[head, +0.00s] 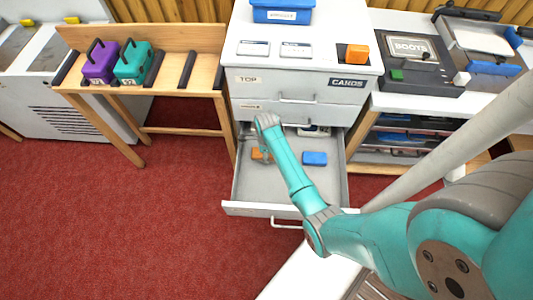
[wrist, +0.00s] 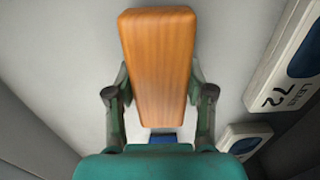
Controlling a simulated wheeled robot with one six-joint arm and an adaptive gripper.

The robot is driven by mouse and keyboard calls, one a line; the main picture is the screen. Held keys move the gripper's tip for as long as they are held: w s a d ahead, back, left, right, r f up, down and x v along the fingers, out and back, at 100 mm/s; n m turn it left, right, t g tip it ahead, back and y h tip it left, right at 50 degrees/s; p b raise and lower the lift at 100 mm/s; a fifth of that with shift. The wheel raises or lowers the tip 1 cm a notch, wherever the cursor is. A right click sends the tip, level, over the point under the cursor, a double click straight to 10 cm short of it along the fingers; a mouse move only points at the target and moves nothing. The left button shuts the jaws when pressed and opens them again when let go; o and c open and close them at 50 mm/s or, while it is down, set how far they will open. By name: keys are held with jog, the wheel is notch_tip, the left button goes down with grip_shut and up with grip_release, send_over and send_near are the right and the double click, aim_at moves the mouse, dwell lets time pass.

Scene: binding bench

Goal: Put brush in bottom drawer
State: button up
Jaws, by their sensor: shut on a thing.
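The brush (wrist: 158,60), with an orange-brown wooden back, is between the two fingers of my gripper (wrist: 160,105) in the wrist view. The fingers are shut on its sides. In the head view, my gripper (head: 262,148) is inside the open bottom drawer (head: 240,190), towards its left rear, with the orange brush (head: 258,156) at its tip. Whether the brush touches the drawer floor I cannot tell. The drawer is pulled well out below the closed drawers of the white cabinet (head: 300,85). My arm hides part of the drawer.
A blue item (head: 314,158) lies right of my gripper in the drawer. A pale item (head: 313,131) is at the drawer's back. A wooden rack (head: 140,65) with purple and teal cases stands left. A shelf unit (head: 400,103) stands right. The drawer's front is clear.

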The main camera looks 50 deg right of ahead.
jog(key=o, duration=1.2)
jog(key=shift+f, duration=0.1)
jog(key=shift+o, duration=0.2)
notch_tip(320, 180, up, 12)
